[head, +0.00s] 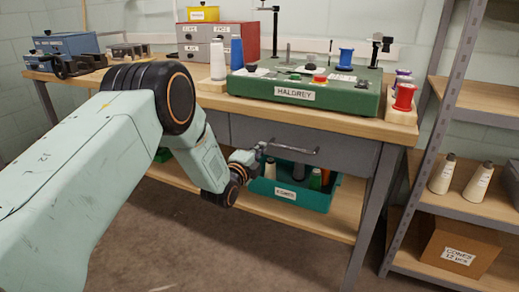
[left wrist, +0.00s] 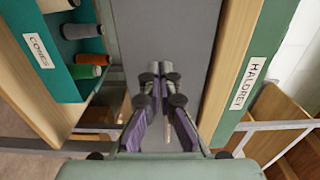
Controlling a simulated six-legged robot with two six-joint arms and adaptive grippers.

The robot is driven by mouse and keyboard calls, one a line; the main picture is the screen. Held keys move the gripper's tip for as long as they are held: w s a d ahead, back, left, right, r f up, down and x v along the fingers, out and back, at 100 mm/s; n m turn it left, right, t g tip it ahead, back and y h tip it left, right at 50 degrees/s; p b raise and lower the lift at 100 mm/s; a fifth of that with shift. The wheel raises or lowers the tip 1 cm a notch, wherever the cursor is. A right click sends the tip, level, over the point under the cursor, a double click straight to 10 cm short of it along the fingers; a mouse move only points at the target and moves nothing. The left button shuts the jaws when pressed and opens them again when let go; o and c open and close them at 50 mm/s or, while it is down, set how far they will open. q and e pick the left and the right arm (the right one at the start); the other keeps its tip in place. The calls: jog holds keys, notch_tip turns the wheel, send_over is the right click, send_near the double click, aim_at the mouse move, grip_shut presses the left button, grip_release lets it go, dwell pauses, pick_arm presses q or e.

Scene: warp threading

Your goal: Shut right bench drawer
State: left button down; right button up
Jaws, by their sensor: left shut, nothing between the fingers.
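The right bench drawer has a grey front (head: 345,152) under the wooden bench top, with a bar handle (head: 300,150). The front looks about flush with the bench frame; I cannot tell whether a small gap is left. My left gripper (head: 257,153) is at the handle's left end, in front of the drawer front. In the left wrist view the gripper's fingers (left wrist: 158,78) are shut and empty, pointing at the grey drawer front (left wrist: 175,35). Whether they touch it is unclear. My right gripper is not in view.
A teal bin (head: 318,199) of cones stands on the lower shelf below the drawer. A green HALDREY machine (head: 345,101) and spools stand on the bench top (head: 390,128). A metal rack (head: 418,170) with cones and a carton (head: 455,250) stands at right.

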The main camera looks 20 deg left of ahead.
pick_arm(q)
jog(key=s+p, duration=0.4)
jog(key=s, duration=0.5)
jog(key=s+d+f+n+g, duration=0.2)
jog(key=s+f+n+g, duration=0.3)
jog(key=s+f+n, duration=0.4)
jog(key=s+d+f+n+g, duration=0.2)
jog(key=s+f+n+g, duration=0.4)
jog(key=s, duration=0.4)
jog(key=s+d+f+n+g+p, duration=0.1)
jog(key=s+n+g, duration=0.1)
jog(key=s, duration=1.1)
jog(key=s+d+f+n+g+p, duration=0.1)
jog(key=s+g, duration=0.4)
jog(key=s, duration=0.9)
jog(key=shift+d+f+n+y+p, duration=0.2)
jog(key=shift+d+n+y+p, duration=0.15)
jog(key=shift+p, duration=0.35)
